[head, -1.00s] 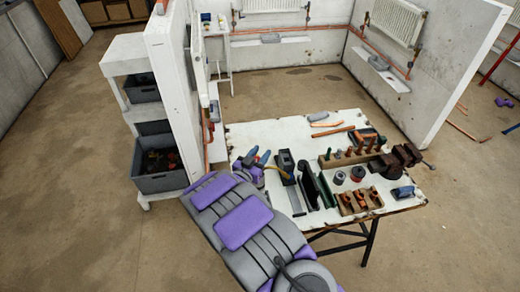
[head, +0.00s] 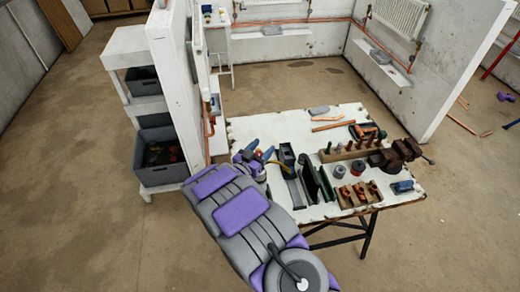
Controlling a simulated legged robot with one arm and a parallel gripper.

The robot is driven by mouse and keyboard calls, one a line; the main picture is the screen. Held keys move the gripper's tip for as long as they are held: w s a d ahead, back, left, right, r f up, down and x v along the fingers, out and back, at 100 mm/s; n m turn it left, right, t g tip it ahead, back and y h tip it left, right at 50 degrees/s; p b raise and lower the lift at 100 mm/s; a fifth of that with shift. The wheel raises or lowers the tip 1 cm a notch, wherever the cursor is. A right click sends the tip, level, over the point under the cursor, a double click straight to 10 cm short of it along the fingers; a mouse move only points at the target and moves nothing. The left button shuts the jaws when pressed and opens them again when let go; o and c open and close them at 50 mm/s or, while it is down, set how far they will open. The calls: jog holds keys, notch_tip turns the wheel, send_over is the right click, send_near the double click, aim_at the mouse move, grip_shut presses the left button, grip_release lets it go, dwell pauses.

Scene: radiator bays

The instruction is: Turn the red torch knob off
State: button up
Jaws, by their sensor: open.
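My gripper (head: 261,149) is small in the head view, over the near left part of the white workbench (head: 262,125). Its two blue-tipped fingers are apart, so it is open. A small patch of red shows by the fingers, too small to tell whether it is the torch knob. A yellow curved part (head: 278,164) lies just right of the gripper and may belong to the torch. The torch body cannot be made out clearly; my gripper and arm may hide part of it. I cannot tell whether the fingers touch anything.
A black box-like tool (head: 287,159), dark green upright pieces, a wooden block (head: 359,193) with copper fittings and a vise (head: 402,153) crowd the bench. A white partition (head: 178,95) and shelf with grey bins (head: 160,173) stand left. The bench's far left is clear.

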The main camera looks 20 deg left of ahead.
jog(key=shift+s, duration=0.1)
jog(key=v, duration=1.7)
jog(key=shift+a, duration=0.15)
